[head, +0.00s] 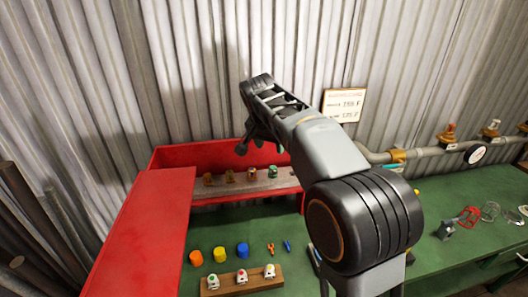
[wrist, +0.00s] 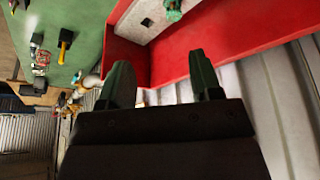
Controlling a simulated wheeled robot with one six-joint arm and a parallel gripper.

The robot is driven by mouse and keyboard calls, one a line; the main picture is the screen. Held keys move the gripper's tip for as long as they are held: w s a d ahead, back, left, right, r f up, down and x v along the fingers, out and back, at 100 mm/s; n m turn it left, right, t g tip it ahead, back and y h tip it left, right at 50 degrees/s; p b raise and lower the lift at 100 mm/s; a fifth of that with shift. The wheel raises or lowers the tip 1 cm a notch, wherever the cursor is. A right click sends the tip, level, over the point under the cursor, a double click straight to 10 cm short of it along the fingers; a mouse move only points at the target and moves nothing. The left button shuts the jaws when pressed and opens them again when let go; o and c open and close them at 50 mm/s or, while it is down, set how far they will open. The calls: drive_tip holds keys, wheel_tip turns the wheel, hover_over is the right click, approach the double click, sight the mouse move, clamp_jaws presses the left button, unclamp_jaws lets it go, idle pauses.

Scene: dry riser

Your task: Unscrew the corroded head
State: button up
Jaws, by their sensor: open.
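My gripper (head: 260,147) is open and empty, above the red box near the wall in the head view. In the wrist view its two fingers (wrist: 163,82) stand apart with nothing between them. A grey pipe (head: 425,154) at the right carries several heads; the nearest (head: 448,132) is orange-brown, another (head: 490,130) is paler. I cannot tell for certain which is the corroded head. In the red box, brownish heads (head: 230,176) and a green one (head: 272,172) stand on a strip. The green one also shows in the wrist view (wrist: 173,12), apart from my fingers.
The red box (head: 140,225) stands left on the green bench (head: 440,195). A wooden rack (head: 243,281) holds three white heads in front of orange, yellow and blue caps. A red tool (head: 469,216) and other items lie right. A sign (head: 343,104) hangs on the corrugated wall.

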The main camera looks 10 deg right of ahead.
sight(273, 167)
drive_tip(key=shift+m+h, duration=0.3)
drive_tip(key=shift+m, duration=0.4)
drive_tip(key=w+x, duration=0.1)
drive_tip(key=x, duration=0.4)
drive_tip(key=a+x, duration=0.1)
drive_tip(key=x, duration=0.4)
drive_tip(key=w+x, duration=0.1)
drive_tip(key=x, duration=0.4)
drive_tip(key=shift+w+a+f, duration=0.15)
drive_tip(key=shift+w+f, duration=0.05)
drive_tip(key=shift+w, duration=0.25)
drive_tip(key=shift+c, duration=0.4)
clamp_jaws()
drive_tip(key=n+y, duration=0.1)
drive_tip(key=n, duration=0.3)
drive_tip(key=shift+r+t, duration=0.1)
drive_tip(key=shift+t, duration=0.3)
drive_tip(key=shift+n+y, duration=0.5)
drive_tip(key=shift+n, duration=0.4)
